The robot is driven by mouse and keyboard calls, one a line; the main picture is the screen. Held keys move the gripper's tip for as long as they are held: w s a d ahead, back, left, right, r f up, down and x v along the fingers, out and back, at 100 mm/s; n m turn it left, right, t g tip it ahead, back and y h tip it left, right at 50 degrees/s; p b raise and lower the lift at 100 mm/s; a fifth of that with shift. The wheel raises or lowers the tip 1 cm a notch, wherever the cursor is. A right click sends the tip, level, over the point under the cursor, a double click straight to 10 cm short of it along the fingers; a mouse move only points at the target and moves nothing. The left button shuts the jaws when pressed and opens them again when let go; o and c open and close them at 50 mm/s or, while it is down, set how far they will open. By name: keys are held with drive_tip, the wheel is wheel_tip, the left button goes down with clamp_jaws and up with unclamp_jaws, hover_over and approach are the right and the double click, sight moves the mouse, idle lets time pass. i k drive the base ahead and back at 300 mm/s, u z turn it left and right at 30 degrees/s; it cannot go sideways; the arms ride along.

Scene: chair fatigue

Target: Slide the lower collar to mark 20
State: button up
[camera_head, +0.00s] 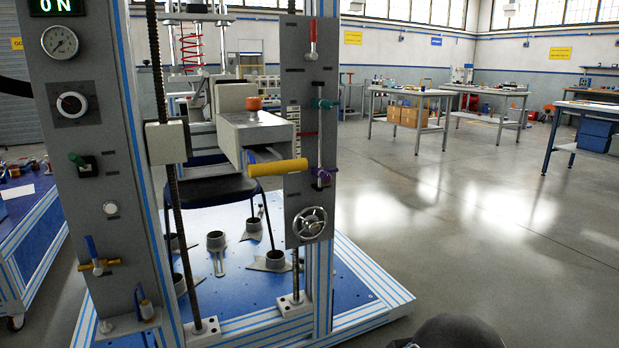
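The lower collar (322,176) is purple and sits near the bottom of a thin upright rod (320,140) on the right-hand grey panel (298,193) of the test machine. A teal upper collar (324,103) sits near the top of the same rod, well apart from the lower one. A scale with small marks (294,125) runs along the panel left of the rod; its numbers are too small to read. My gripper does not show. A dark rounded shape at the bottom edge seems to be part of my arm.
A yellow handle (277,168) sticks out left of the lower collar, and a handwheel (310,223) sits below it. A red-handled lever (312,40) is above. A chair (210,187) stands inside the machine. The floor to the right is clear.

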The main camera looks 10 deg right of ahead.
sight(315, 169)
drive_tip(key=u, duration=0.05)
drive_tip(key=k, duration=1.05)
drive_tip(key=z, duration=1.05)
drive_tip(key=i, duration=1.5)
drive_tip(key=u, duration=0.7)
drive_tip(key=i, duration=0.45)
drive_tip(key=u, duration=0.35)
